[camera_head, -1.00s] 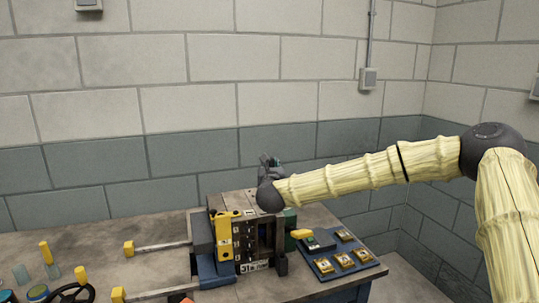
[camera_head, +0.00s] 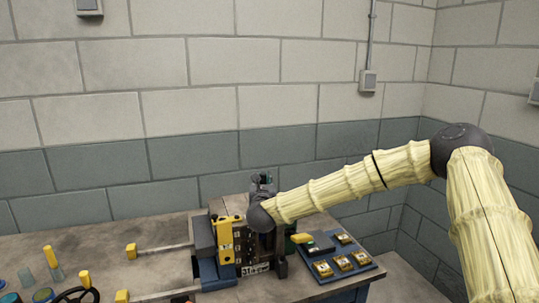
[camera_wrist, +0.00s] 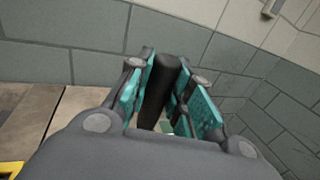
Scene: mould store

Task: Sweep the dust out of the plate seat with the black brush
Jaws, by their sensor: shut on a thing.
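My gripper (camera_head: 263,184) is above and behind the clamping machine (camera_head: 226,240) on the bench. In the wrist view its teal-padded fingers (camera_wrist: 166,90) are shut on a dark upright cylinder, the handle of the black brush (camera_wrist: 160,88). The brush's bristle end is hidden by my gripper in the wrist view and cannot be made out in the head view. The plate seat cannot be made out for certain; my wrist covers part of the machine's dark block. No dust can be told apart at this size.
A blue tray (camera_head: 362,262) with several small metal-and-yellow pieces lies to the right of the machine. A yellow-ended item (camera_head: 302,238) is beside it. Rods with yellow ends (camera_head: 131,250) and a black handwheel (camera_head: 78,295) are at left. A block wall stands behind the bench.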

